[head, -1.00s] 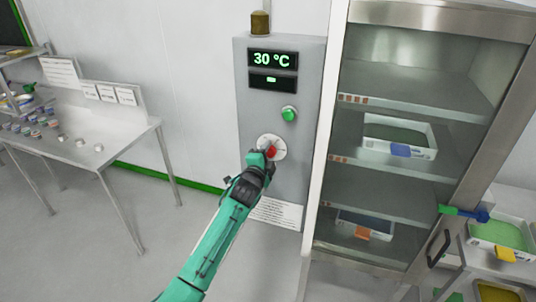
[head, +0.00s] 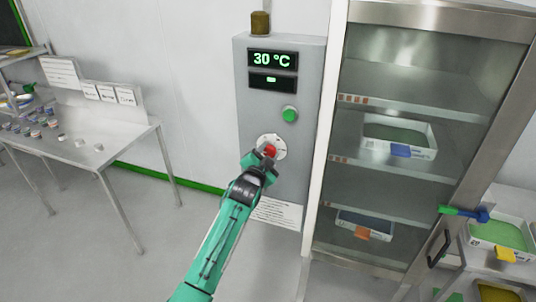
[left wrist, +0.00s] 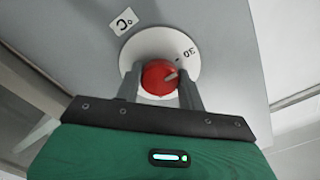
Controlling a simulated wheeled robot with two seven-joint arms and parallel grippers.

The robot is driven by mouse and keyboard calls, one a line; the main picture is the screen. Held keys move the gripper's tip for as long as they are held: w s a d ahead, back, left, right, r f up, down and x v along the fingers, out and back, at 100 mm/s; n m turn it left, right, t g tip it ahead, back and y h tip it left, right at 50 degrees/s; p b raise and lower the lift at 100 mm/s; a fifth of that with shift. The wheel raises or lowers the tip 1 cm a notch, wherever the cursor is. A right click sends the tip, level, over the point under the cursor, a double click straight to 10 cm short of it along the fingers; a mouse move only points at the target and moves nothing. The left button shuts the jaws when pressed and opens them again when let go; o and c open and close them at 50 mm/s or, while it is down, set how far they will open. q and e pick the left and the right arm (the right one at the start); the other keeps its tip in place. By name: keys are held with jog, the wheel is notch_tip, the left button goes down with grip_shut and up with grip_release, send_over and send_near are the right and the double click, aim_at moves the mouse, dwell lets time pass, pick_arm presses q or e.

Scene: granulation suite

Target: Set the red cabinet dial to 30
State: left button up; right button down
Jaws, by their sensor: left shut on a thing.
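The red dial (head: 270,152) sits on a round white plate on the front of the grey cabinet (head: 306,72). The cabinet's upper display (head: 271,59) reads 30 °C. My left gripper (head: 261,161) is at the dial, its two fingers closed on the dial's sides. In the left wrist view the dial (left wrist: 158,77) lies between the fingers (left wrist: 160,86). A light mark on the dial points toward the printed 30 on the plate. My right gripper is not in view.
A green button (head: 289,114) is above the dial, and a paper notice (head: 277,213) is below it. A glass-doored cabinet (head: 398,188) with trays stands close on the right. A steel table (head: 132,140) with small jars stands on the left.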

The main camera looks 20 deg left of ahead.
pick_arm(q)
jog(key=shift+f, duration=0.1)
jog(key=o, duration=1)
jog(key=shift+c, duration=0.2)
jog(key=shift+s, duration=0.1)
jog(key=s+b, duration=0.4)
jog(key=s, duration=0.9)
jog(key=shift+s+a, duration=0.3)
jog(key=shift+s, duration=0.05)
